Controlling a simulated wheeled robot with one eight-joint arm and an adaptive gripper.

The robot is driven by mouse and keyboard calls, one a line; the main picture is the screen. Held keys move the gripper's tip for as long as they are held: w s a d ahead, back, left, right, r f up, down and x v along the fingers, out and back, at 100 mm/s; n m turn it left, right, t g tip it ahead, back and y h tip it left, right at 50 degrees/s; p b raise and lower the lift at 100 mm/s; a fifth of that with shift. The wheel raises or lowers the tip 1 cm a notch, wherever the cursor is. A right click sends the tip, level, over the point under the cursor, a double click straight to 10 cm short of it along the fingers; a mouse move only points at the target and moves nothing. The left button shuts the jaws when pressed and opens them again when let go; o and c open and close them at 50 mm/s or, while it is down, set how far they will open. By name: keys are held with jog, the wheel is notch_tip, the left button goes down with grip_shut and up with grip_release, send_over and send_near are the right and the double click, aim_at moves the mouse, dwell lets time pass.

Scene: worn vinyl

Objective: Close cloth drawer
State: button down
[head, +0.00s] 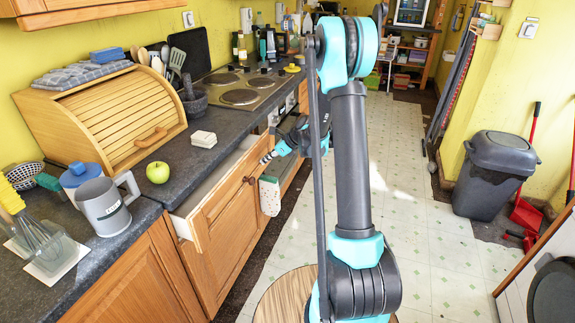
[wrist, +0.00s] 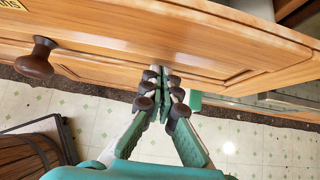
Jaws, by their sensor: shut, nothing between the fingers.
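The wooden drawer (head: 222,212) under the dark worktop stands pulled out, with a pale strip of its inside showing behind its front. Its front fills the upper part of the wrist view (wrist: 150,50), with a dark round knob (wrist: 36,58) at the left. My gripper (head: 266,158) is in front of the drawer's far end. In the wrist view its fingertips (wrist: 161,78) are together, empty, and close against the wooden front, right of the knob. I cannot tell whether they touch it. No cloth shows inside the drawer.
A green apple (head: 158,172), a grey jug (head: 105,205) and a wooden bread box (head: 110,115) stand on the worktop. A grey bin (head: 492,175) stands at the right. The tiled floor between is mostly clear.

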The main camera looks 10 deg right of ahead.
jog(key=w+a, duration=0.1)
jog(key=a, duration=0.1)
jog(key=w+a, duration=0.1)
jog(key=a, duration=0.1)
jog(key=w+a, duration=0.2)
jog(key=a, duration=0.1)
jog(key=shift+d, duration=0.1)
